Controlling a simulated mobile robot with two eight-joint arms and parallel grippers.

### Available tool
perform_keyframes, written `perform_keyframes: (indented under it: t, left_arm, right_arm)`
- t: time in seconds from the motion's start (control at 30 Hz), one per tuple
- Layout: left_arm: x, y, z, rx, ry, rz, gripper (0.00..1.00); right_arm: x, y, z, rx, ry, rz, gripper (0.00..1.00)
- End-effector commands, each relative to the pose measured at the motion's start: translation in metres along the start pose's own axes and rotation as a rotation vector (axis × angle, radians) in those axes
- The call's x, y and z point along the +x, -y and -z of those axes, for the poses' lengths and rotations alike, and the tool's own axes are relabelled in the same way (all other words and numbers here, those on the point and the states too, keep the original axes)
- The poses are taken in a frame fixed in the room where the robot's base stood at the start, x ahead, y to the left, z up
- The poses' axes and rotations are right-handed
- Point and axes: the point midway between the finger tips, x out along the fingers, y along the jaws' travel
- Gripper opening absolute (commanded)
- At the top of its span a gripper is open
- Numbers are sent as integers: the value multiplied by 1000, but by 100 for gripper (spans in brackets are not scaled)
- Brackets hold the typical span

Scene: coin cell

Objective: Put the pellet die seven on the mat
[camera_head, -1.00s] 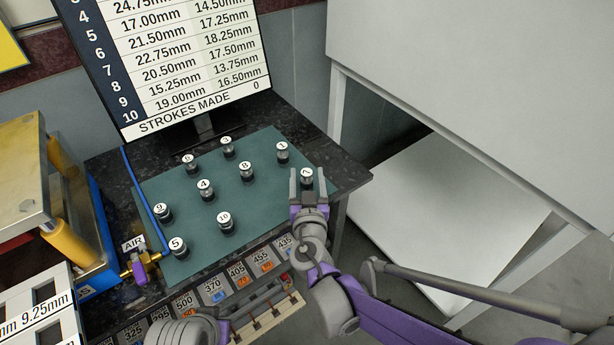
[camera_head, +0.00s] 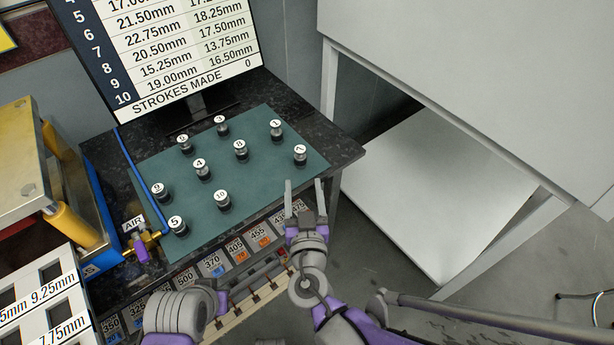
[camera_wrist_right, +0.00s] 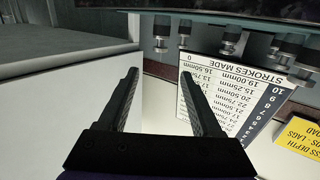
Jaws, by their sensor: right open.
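The pellet die seven (camera_head: 300,154), a small dark and silver cylinder with a white numbered top, stands upright near the right edge of the green mat (camera_head: 262,192). My right gripper (camera_head: 304,184) is open and empty, with its fingertips just in front of the die, apart from it. In the right wrist view, the right gripper's fingers (camera_wrist_right: 160,90) are spread with nothing between them. Several dies show upside down at the top of that view, labels unreadable. My left gripper is out of view; only a part of the left arm shows at the bottom.
Several other numbered dies, such as die one (camera_head: 276,130) and die eight (camera_head: 240,151), stand on the mat. A screen (camera_head: 165,50) stands behind. A press with brass pillars (camera_head: 72,238) is at the left. Labelled bins (camera_head: 236,252) line the front. A white shelf (camera_head: 440,200) is at the right.

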Motion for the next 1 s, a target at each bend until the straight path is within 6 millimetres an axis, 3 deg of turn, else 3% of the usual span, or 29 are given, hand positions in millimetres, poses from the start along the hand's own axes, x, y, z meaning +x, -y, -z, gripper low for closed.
perform_keyframes:
  t: [0.23, 0.33, 0.43, 0.57, 0.7, 0.8, 1.0]
  left_arm:
    - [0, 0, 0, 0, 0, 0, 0]
    - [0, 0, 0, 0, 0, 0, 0]
    - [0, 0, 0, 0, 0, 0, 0]
    - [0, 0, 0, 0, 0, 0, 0]
    - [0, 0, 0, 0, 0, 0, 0]
    - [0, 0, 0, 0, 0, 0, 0]
    - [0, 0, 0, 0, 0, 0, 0]
  right_arm:
    - [-5, -1, 0, -1, 1, -3, 66]
    - [-4, -13, -2, -7, 22, -32, 66]
    - [-5, -42, -9, -26, 84, -105, 66]
    - [-17, -99, -26, -62, 236, -237, 66]
    - [-44, -151, -52, -90, 445, -336, 66]
    - [-70, -175, -71, -96, 601, -363, 66]
    - [-128, -194, -103, -67, 891, -303, 66]
